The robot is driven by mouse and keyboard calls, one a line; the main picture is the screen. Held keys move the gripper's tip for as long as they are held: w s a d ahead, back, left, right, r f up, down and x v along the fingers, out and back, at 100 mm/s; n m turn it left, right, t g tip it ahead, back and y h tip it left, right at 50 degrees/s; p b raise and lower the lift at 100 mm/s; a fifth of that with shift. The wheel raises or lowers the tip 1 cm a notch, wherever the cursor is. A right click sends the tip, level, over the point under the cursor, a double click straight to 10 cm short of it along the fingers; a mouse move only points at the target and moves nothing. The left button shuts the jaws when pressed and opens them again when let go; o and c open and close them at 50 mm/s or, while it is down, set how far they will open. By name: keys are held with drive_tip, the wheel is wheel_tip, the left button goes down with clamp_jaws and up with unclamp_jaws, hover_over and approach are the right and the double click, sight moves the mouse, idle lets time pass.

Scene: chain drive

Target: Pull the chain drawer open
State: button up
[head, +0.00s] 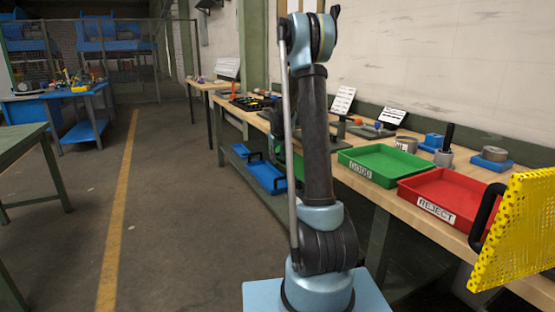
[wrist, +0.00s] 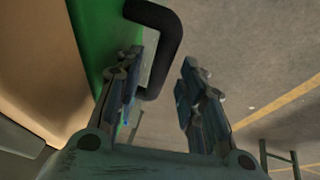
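In the wrist view, a green drawer front (wrist: 92,28) fills the upper left, with a black U-shaped handle (wrist: 172,50) standing out from it. A pale patch, perhaps a label, shows beside the handle; no writing is readable. My gripper (wrist: 161,60) is open, its two fingers apart. The handle's bar appears in the gap between the fingertips; I cannot tell whether either finger touches it. In the head view, a bit of green (head: 298,165) shows behind my arm under the bench. My arm hides most of this area and my gripper there.
Blue drawers (head: 268,178) with dark handles sit under the wooden bench (head: 359,187). A green GOOD tray (head: 385,163) and a red REJECT tray (head: 444,196) stand on top. A yellow perforated panel (head: 513,230) is at right. The floor left of the bench is clear.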

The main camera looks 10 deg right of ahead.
drive_tip(key=shift+w+f, duration=0.1)
drive_tip(key=shift+f, duration=0.2)
clamp_jaws()
